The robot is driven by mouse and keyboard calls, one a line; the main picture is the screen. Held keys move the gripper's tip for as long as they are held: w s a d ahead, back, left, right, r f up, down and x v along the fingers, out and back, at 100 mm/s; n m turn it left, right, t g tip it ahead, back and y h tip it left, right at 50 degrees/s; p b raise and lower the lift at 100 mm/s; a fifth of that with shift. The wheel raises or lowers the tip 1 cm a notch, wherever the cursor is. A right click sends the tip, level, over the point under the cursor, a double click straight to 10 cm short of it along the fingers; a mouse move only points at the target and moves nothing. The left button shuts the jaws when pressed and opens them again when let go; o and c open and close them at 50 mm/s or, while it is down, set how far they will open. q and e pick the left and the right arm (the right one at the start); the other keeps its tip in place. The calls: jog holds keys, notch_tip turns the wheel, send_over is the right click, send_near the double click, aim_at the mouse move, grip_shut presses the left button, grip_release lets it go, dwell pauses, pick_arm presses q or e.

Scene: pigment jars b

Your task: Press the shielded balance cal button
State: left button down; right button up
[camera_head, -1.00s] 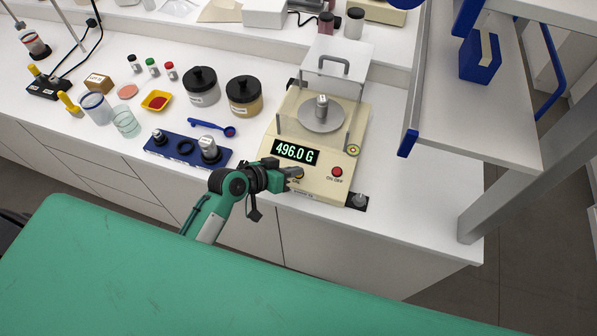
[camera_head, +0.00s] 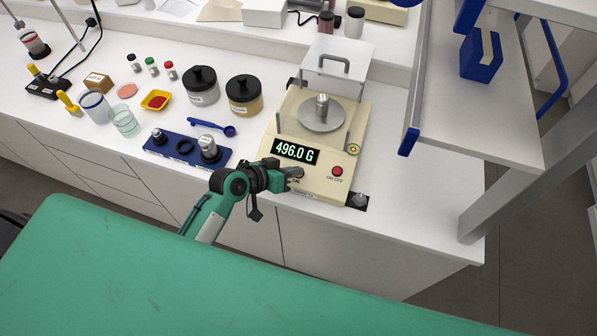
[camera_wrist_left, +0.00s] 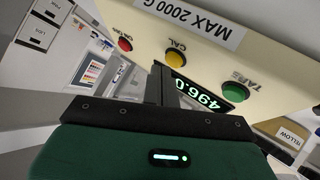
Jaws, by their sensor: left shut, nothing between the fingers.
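The cream balance (camera_head: 311,189) stands near the bench's front edge, its display (camera_head: 295,151) reading 496.0 G. A metal weight (camera_head: 322,106) stands on its round pan. In the left wrist view the yellow CAL button (camera_wrist_left: 175,58) sits between the red ON/OFF button (camera_wrist_left: 125,44) and the green TARE button (camera_wrist_left: 235,92). My left gripper (camera_head: 297,172) is shut and empty, over the front panel left of the red button (camera_head: 337,171). Its fingertips (camera_wrist_left: 163,70) are close beside the CAL button; contact cannot be told. The gripper hides the CAL button in the head view. My right gripper is not in view.
A blue weight block (camera_head: 189,160) lies left of the balance. Two black-lidded jars (camera_head: 202,88) (camera_head: 243,98) and a blue spoon (camera_head: 211,127) stand or lie behind it. A grey-and-blue shelf (camera_head: 480,130) rises at the right.

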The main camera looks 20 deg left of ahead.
pick_arm(q)
jog(key=shift+w+f, duration=0.15)
jog(key=shift+f, duration=0.3)
dwell(0.6)
jog(key=shift+r, duration=0.15)
jog(key=shift+s+r+p, duration=0.25)
jog(key=shift+r+p, duration=0.35)
jog(key=shift+r, duration=0.2)
jog(key=shift+s, duration=0.1)
